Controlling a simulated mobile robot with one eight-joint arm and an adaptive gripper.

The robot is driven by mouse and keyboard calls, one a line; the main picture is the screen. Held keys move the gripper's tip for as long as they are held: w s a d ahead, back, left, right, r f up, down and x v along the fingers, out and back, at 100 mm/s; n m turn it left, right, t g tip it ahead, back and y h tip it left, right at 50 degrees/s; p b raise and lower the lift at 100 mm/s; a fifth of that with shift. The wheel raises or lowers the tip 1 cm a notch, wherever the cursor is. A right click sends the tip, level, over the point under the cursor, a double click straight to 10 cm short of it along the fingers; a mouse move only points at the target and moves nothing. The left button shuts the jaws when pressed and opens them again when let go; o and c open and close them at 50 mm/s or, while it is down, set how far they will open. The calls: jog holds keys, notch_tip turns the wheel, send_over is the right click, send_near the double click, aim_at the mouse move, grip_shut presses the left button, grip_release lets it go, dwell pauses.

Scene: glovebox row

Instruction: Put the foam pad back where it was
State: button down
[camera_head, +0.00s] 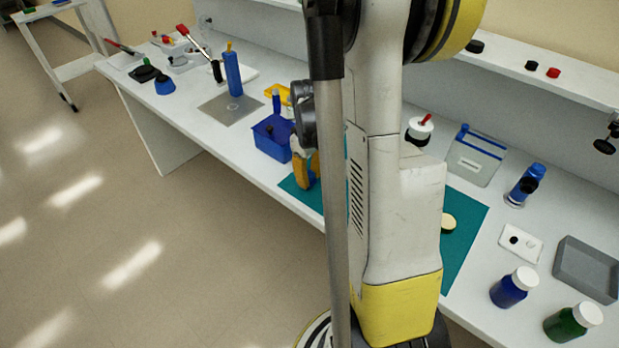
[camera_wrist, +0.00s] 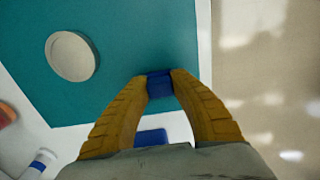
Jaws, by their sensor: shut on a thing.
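My gripper (camera_head: 306,170) is low over the left end of the teal mat (camera_head: 464,225), partly hidden by my arm in the head view. In the wrist view its two yellow fingers (camera_wrist: 159,84) are closed on a small blue block (camera_wrist: 160,86). The block may be the foam pad; I cannot tell for sure. It is above the mat (camera_wrist: 130,30) near its edge, and I cannot tell whether it touches. A round cream disc (camera_wrist: 71,56) lies flat on the mat, apart from the gripper; it also shows in the head view (camera_head: 447,222).
A blue bin (camera_head: 268,140) stands left of my gripper, close to it. A grey plate (camera_head: 215,110) with a tall blue block (camera_head: 233,75) is farther left. Blue (camera_head: 509,289) and green (camera_head: 567,324) bottles and a grey tray (camera_head: 586,270) are at right. The bench's front edge is close.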

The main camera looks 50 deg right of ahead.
aim_at(309, 175)
jog(key=shift+f, duration=0.1)
jog(key=shift+f, duration=0.15)
jog(key=c, duration=1.2)
grip_release()
notch_tip(309, 175, up, 13)
jog(key=p, duration=0.5)
jog(key=s+a+r+t, duration=0.2)
jog(key=a+r+t, duration=0.1)
jog(key=a, duration=0.9)
jog(key=s+a+r+t, duration=0.3)
jog(key=a+r+t, duration=0.1)
jog(key=a, duration=0.9)
jog(key=shift+a+r+m, duration=0.25)
jog(key=shift+r+m, duration=0.15)
jog(key=shift+r, duration=0.5)
